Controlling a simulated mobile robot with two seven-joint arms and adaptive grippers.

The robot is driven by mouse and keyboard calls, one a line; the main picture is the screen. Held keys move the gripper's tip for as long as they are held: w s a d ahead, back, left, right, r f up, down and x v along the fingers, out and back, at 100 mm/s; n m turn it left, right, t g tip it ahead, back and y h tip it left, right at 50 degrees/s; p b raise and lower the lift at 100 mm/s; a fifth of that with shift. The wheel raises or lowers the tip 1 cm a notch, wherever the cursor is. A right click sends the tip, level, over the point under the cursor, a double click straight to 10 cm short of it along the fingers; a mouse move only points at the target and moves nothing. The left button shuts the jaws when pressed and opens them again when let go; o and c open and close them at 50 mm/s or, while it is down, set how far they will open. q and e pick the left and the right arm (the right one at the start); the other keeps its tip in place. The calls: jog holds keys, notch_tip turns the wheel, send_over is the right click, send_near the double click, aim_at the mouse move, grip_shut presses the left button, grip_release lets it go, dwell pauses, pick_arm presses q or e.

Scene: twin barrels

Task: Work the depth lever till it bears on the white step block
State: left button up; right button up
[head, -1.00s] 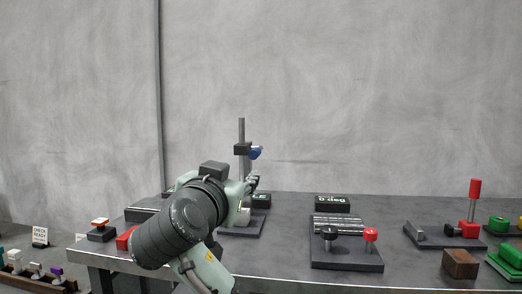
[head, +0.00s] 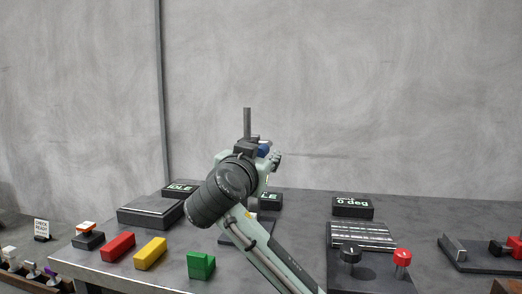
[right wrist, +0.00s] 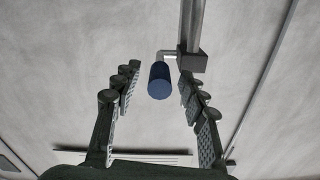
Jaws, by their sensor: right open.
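The depth lever (head: 264,149) ends in a blue grip beside a dark clamp on an upright grey post (head: 247,122). In the right wrist view the blue grip (right wrist: 159,81) shows between the fingers, with the post behind it to the right. My right gripper (head: 275,160) is open, its fingers close to the lever in the head view. In the right wrist view the open jaws (right wrist: 161,72) lie on both sides of the grip, and no clear contact shows. My arm covers the post's lower part; I cannot make out the white step block. My left gripper is not in view.
Red (head: 118,246), yellow (head: 151,253) and green (head: 201,265) blocks lie on the table's front left. A dark box (head: 150,211) stands behind them. A fixture with black and red knobs (head: 402,258) and a "0 deg" display (head: 352,208) stand to the right.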

jog(key=shift+w+d, duration=0.2)
jog(key=shift+w, duration=0.4)
grip_shut()
